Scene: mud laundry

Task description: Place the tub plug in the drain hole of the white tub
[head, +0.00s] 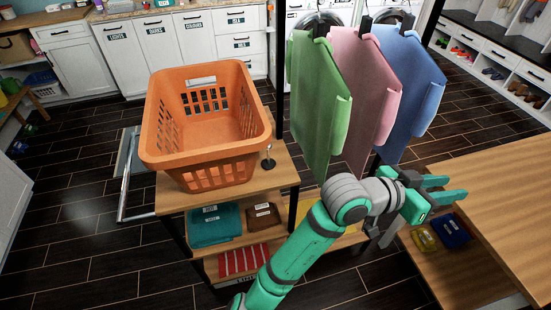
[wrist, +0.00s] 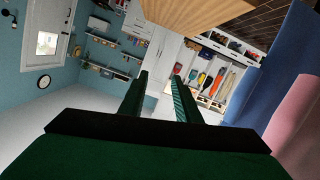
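My gripper (head: 456,188) is at the right in the head view, above the wooden table's left part, with its two green fingers apart and nothing between them. In the wrist view my gripper (wrist: 160,78) is also open and empty, facing across the room. A small dark object with a thin stem (head: 268,160) stands on the wooden stand at the right of the orange basket. It may be the tub plug, but it is too small to be sure. My gripper is well to the right of it. I cannot make out a white tub or a drain hole in either view.
An orange laundry basket (head: 205,165) fills most of the wooden stand (head: 285,172). Green (head: 318,105), pink (head: 362,90) and blue (head: 408,85) garments hang behind my arm. A wooden table (head: 495,190) is at the right. Dark floor at the left is mostly clear.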

